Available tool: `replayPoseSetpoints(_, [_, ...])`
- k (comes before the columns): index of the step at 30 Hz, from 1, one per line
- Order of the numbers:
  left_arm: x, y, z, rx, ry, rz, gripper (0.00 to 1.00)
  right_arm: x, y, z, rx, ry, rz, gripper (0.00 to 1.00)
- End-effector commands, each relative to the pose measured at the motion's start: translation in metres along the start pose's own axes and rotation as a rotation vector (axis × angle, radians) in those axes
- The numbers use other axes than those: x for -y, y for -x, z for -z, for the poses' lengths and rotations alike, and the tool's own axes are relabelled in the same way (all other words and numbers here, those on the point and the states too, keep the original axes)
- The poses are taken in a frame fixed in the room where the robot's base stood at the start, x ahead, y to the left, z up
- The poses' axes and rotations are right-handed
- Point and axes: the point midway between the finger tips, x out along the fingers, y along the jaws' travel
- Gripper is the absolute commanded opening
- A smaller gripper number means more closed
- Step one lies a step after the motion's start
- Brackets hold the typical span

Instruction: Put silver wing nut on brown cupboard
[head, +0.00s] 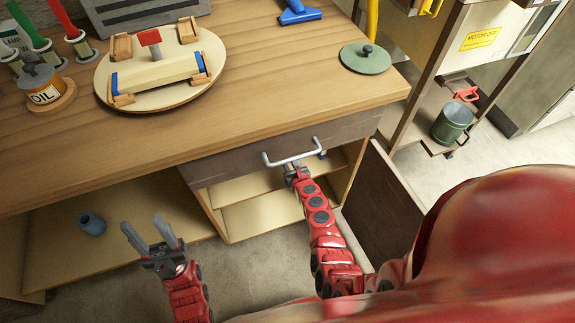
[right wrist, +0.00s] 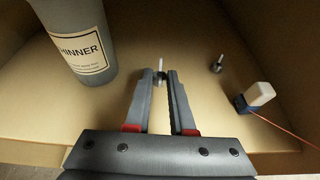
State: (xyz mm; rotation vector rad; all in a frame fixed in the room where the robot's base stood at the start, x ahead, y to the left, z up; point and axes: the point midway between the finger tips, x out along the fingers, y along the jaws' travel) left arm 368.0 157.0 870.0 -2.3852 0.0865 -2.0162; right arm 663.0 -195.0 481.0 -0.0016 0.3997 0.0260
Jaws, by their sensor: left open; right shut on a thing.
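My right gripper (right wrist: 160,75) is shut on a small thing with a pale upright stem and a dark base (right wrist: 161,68). I cannot tell surely whether it is the silver wing nut. In the head view, my right arm reaches to the front of the brown cupboard (head: 240,151) below the bench top, and its fingertips are hidden near the metal handle (head: 292,158). A similar small dark thing with a stem (right wrist: 217,65) stands to the right on the tan floor. My left gripper (head: 146,232) is open and empty, in front of the bench's lower shelf.
The right wrist view shows a grey THINNER bottle (right wrist: 75,40) at left and a white-and-blue block (right wrist: 255,97) at right. A dark door panel (head: 383,200) stands open right of my right arm. A blue pot (head: 92,224) lies on the lower shelf. The bench top's front is clear.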

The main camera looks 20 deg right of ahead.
Motion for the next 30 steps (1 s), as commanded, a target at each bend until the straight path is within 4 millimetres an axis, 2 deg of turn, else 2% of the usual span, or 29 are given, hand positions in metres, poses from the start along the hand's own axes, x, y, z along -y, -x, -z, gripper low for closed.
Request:
replayPoseSetpoints(5, [0.0,0.007,-0.001,0.0,0.0,0.0,0.5,0.003,-0.011,-0.001,0.003,0.002,0.0,0.0])
replayPoseSetpoints(12, [-0.002,0.038,-0.006,0.0,0.0,0.0,0.5,0.002,-0.023,0.031,0.002,0.002,-0.002,0.0])
replayPoseSetpoints(24, [-0.002,0.04,-0.007,0.0,0.0,0.0,0.5,0.004,-0.024,0.033,0.002,0.0,0.001,0.0])
replayPoseSetpoints(25, [-0.002,0.039,-0.007,0.0,0.0,0.0,0.5,0.004,-0.023,0.032,0.001,0.001,0.001,0.25])
replayPoseSetpoints(30, [-0.002,0.038,-0.006,0.0,0.0,0.0,0.5,0.004,-0.023,0.031,0.001,0.001,0.001,0.53])
